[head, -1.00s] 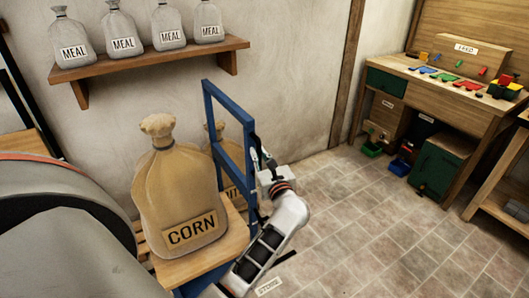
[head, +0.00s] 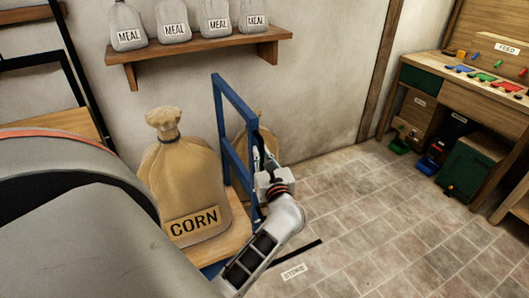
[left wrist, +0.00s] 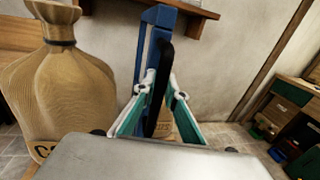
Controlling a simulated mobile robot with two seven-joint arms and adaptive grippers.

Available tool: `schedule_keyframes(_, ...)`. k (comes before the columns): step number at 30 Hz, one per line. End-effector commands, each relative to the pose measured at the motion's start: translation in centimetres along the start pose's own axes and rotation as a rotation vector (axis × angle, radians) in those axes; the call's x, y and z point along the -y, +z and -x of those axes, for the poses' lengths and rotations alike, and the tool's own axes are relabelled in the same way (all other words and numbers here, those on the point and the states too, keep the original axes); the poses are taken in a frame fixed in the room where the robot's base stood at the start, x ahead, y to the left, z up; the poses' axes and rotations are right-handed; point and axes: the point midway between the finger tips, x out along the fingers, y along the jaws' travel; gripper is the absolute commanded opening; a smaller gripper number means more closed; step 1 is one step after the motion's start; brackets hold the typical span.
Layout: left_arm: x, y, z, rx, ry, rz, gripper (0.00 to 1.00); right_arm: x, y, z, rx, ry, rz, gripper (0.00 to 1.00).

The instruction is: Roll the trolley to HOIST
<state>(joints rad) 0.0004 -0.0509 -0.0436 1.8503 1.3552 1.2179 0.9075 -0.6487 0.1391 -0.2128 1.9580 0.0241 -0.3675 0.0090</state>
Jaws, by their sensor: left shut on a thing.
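The trolley has a blue upright frame (head: 221,130) and a wooden deck (head: 236,222). A tan sack labelled CORN (head: 185,180) stands upright on the deck; it also shows at the left of the left wrist view (left wrist: 58,85). My left gripper (head: 262,165) is at the right side of the blue frame. In the left wrist view its two fingers (left wrist: 162,95) are either side of a dark upright bar (left wrist: 164,75) at the blue frame, and it is shut on this handle. The trolley's lower part is mostly hidden. No HOIST sign is in view. My right gripper is not in view.
Another sack (head: 240,135) stands behind the frame, partly hidden. A wall shelf (head: 200,55) holds several MEAL sacks. A workbench (head: 440,85) with bins stands at the right. Tiled floor (head: 370,230) is open between, with a black line and a small label (head: 294,271).

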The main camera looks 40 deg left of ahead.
Motion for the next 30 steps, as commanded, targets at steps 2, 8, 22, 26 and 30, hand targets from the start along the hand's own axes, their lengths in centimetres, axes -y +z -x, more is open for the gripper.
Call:
schedule_keyframes(2,-0.18,0.02,0.00,0.000,0.000,0.000,0.00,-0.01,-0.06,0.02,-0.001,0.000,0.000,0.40)
schedule_keyframes(8,-0.42,-0.03,0.03,0.000,0.001,0.000,0.00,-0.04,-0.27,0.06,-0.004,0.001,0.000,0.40)
schedule_keyframes(22,-0.50,-0.06,0.03,0.000,0.003,-0.001,0.28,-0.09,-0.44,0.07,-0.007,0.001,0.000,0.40)
schedule_keyframes(26,-0.42,-0.01,0.04,0.000,0.001,0.000,0.28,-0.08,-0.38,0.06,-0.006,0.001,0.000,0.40)
schedule_keyframes(30,-0.37,-0.01,0.22,0.000,0.000,0.000,0.28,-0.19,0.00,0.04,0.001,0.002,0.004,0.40)
